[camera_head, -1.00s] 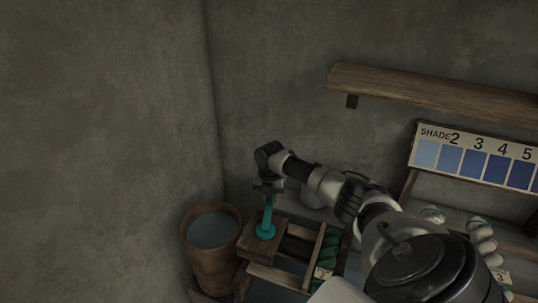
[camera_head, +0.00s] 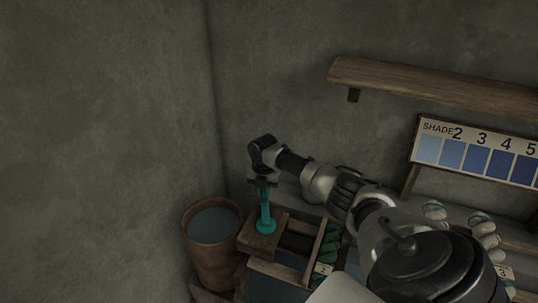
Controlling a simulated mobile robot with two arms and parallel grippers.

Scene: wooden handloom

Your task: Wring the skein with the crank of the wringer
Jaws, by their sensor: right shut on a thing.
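The crank (camera_head: 266,222) is a teal upright piece on the wooden wringer frame (camera_head: 258,243), low in the picture left of centre. My right gripper (camera_head: 263,184) points down from above and is shut on the upper end of the crank. A dark green twisted skein (camera_head: 330,243) lies at the right side of the frame. I cannot tell how it is joined to the wringer, and my right arm covers part of the area behind it. My left gripper is not in view.
A brown bucket (camera_head: 213,260) with greyish liquid stands left of the wringer, near the wall corner. A wooden shelf (camera_head: 440,88) and a shade chart (camera_head: 480,155) are on the back wall. Pale skeins (camera_head: 485,228) lie at the right.

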